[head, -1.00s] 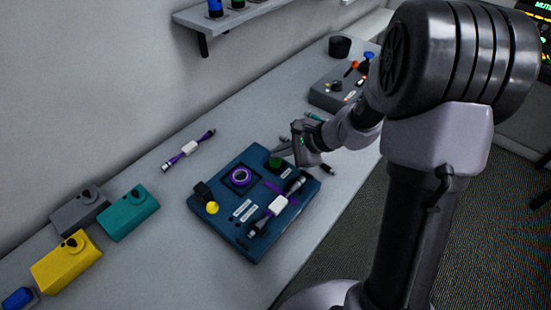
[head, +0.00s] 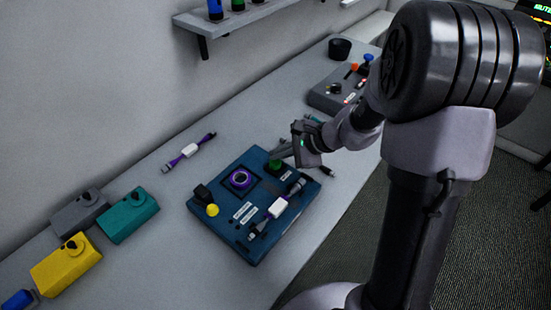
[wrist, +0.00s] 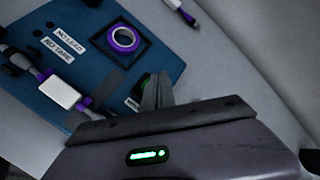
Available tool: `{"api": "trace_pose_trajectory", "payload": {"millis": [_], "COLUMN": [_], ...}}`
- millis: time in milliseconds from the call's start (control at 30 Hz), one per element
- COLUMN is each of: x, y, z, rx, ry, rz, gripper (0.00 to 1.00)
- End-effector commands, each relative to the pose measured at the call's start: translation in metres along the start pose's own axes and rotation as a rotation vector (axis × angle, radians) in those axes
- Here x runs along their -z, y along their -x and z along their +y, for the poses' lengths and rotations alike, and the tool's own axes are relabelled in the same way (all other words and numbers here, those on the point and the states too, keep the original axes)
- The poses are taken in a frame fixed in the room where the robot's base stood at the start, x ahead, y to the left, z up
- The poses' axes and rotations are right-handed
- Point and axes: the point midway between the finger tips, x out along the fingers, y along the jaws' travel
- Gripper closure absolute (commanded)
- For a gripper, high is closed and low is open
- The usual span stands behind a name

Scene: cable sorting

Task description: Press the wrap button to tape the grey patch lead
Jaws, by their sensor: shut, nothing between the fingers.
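The blue wrapping machine (head: 232,232) lies on the bench with a purple tape ring (head: 240,179) in its square recess. A grey-ended lead (head: 278,208) with a white tag and purple sections lies across its right side; its tag shows in the wrist view (wrist: 61,91). The green button (head: 274,164) is at the machine's back edge, partly hidden by my fingers in the wrist view. My gripper (head: 272,155) is shut and empty, its fingertips right at the green button. I cannot tell whether they touch it or whether it is pressed down.
A similar lead (head: 190,150) lies on the bench to the left. Yellow (head: 66,264), teal (head: 128,216) and grey (head: 79,211) boxes stand front left. A yellow knob (head: 212,210) is on the machine. A grey control box (head: 335,95) and dark cup (head: 339,48) are farther back.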

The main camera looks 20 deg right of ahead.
Motion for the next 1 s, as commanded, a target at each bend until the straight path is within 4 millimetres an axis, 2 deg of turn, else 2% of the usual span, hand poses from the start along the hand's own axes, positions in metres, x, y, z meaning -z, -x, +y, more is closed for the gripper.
{"api": "trace_pose_trajectory", "payload": {"millis": [100, 433, 800, 1000], "x": [-0.005, -0.007, -0.034, -0.035], "y": [0.007, 0.01, 0.046, 0.048], "z": [-0.005, -0.007, -0.034, -0.035], "rx": [0.001, 0.001, 0.001, 0.0], "ry": [0.001, 0.001, 0.001, 0.001], "rz": [0.0, 0.0, 0.0, 0.0], "gripper": [1.0, 1.0, 1.0, 1.0]}}
